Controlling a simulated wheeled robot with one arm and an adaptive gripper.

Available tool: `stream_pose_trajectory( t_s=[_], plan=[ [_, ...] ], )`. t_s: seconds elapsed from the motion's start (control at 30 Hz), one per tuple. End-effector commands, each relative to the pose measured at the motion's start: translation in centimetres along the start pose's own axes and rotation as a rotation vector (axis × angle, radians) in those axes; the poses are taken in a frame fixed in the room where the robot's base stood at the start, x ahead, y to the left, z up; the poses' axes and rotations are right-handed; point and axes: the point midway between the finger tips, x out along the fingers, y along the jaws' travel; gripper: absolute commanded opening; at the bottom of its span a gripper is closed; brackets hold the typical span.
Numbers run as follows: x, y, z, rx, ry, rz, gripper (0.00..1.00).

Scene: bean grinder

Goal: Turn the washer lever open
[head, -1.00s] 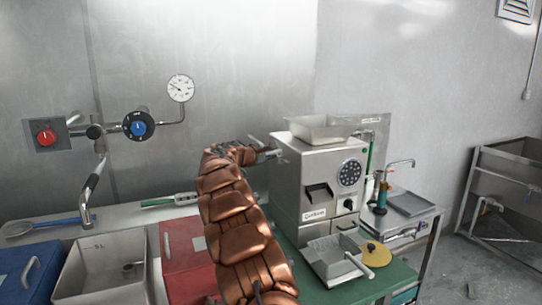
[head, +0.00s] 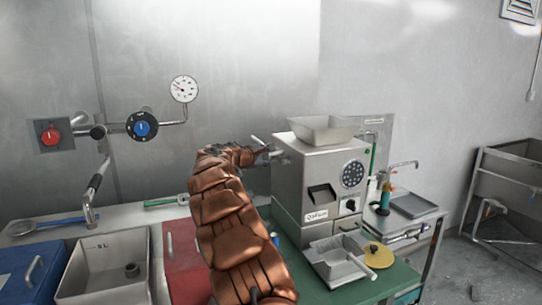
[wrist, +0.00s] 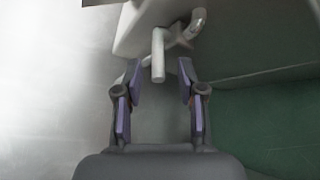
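A pale grey lever (wrist: 158,58) projects from the side of a light-coloured machine body in the wrist view. I take it to be the lever on the left side of the steel grinder (head: 288,180), where a thin pale rod (head: 258,140) shows in the head view. My gripper (wrist: 161,68) is open, with its two purple-padded fingers apart. I see no clear contact. In the head view my gripper (head: 263,151) is small and partly hidden by my copper-coloured arm.
A steel hopper (head: 324,129) tops the grinder, and a scoop-like tray (head: 338,268) lies before it on the green table (head: 390,282). Wall valves and a gauge (head: 184,89) are behind.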

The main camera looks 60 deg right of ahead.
Motion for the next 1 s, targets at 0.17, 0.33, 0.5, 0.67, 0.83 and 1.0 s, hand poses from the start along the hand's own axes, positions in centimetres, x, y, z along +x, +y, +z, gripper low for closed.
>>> stream_pose_trajectory(
  t_s=[0.17, 0.33, 0.5, 0.67, 0.83, 1.0],
  plan=[
    [-2.7, 0.3, 0.1, -0.001, -0.001, 0.005, 0.39],
    [-5.3, 0.3, 0.2, 0.001, -0.001, 0.006, 0.39],
    [-7.4, 0.1, 0.1, -0.001, -0.001, 0.003, 0.39],
    [-8.8, 0.2, 0.1, 0.000, -0.001, 0.005, 0.39],
    [-9.3, 0.2, 0.1, 0.001, -0.001, 0.005, 0.39],
    [-9.3, 0.2, 0.1, 0.001, -0.001, 0.004, 0.39]
  ],
)
